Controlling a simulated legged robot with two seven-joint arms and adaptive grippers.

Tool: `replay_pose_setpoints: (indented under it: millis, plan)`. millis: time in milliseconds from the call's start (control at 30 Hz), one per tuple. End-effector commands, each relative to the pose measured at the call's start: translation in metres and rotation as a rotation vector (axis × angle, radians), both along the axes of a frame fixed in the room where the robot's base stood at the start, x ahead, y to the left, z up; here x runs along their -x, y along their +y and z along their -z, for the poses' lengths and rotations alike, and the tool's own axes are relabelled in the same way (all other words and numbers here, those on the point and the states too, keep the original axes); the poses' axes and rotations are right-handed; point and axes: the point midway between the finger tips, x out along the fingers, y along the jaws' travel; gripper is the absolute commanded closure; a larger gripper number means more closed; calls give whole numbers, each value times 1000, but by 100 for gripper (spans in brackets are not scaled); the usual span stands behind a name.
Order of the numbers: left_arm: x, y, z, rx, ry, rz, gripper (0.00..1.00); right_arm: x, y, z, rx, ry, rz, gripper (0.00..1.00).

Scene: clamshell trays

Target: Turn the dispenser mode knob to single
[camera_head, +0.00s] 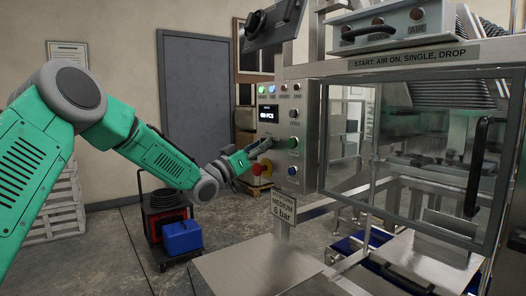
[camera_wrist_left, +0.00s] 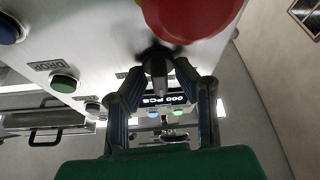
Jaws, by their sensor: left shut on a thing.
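The dispenser's control panel (camera_head: 308,150) is a steel face in the middle of the head view. My left gripper (camera_head: 266,147) reaches its left side and hides the knob there. In the left wrist view, a black knob (camera_wrist_left: 156,68) stands out from the panel between the fingers of my left gripper (camera_wrist_left: 157,75), which is shut on it. The exact pointer direction of the knob cannot be made out. A sign (camera_head: 414,57) reads "START: AIR ON, SINGLE, DROP". My right gripper is not in view.
A red button (camera_wrist_left: 192,14) is close beside the knob; it also shows below my gripper (camera_head: 265,169). Nearby are a green button (camera_head: 293,143), a blue button (camera_head: 292,171), another black knob (camera_head: 293,113) and a lit display (camera_head: 268,114). A glazed door (camera_head: 405,150) stands to the right.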

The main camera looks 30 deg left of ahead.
Motion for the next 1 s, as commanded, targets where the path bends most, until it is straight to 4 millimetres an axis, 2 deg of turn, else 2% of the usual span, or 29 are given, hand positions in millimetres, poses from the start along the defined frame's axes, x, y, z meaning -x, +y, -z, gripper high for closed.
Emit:
replay_pose_setpoints:
  millis: [333,900,933,1000]
  plan:
    - [0,2,-3,-138,-65,-5,100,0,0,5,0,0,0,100]
    - [0,3,-5,-163,-77,-6,100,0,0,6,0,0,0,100]
    - [0,3,-5,-163,-77,-6,67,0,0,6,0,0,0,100]
    - [0,2,-4,-163,-75,-5,67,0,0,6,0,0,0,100]
